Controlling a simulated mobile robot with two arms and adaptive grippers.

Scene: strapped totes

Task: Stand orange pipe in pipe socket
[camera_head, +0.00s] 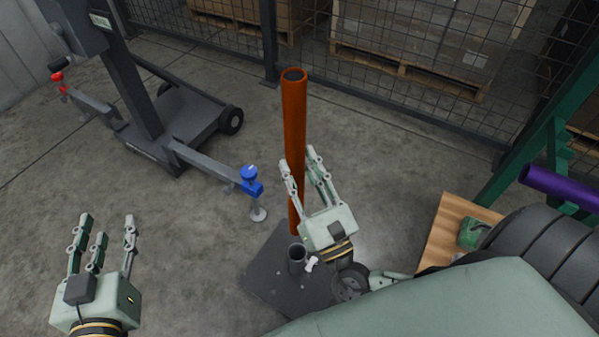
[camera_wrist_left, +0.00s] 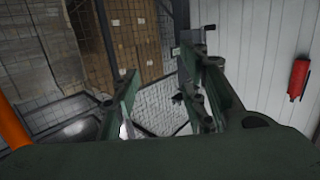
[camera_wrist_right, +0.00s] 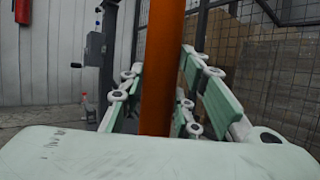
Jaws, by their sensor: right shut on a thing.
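The orange pipe (camera_head: 294,120) stands upright in the head view, with its open top up. My right gripper (camera_head: 304,168) is shut on it around its lower half. In the right wrist view the orange pipe (camera_wrist_right: 162,70) runs upright between the fingers of the right gripper (camera_wrist_right: 155,95). The pipe socket (camera_head: 297,258) is a short dark open cylinder on a dark base plate (camera_head: 262,275). The pipe's lower end shows just behind the socket and appears outside it. My left gripper (camera_head: 101,235) is open and empty at the lower left.
A dark wheeled stand (camera_head: 180,125) with blue (camera_head: 250,178) and red (camera_head: 58,78) knobs is at the upper left. A purple pipe (camera_head: 560,185) lies on a green rack at right. Mesh fencing runs along the back. Floor between the left gripper and base plate is clear.

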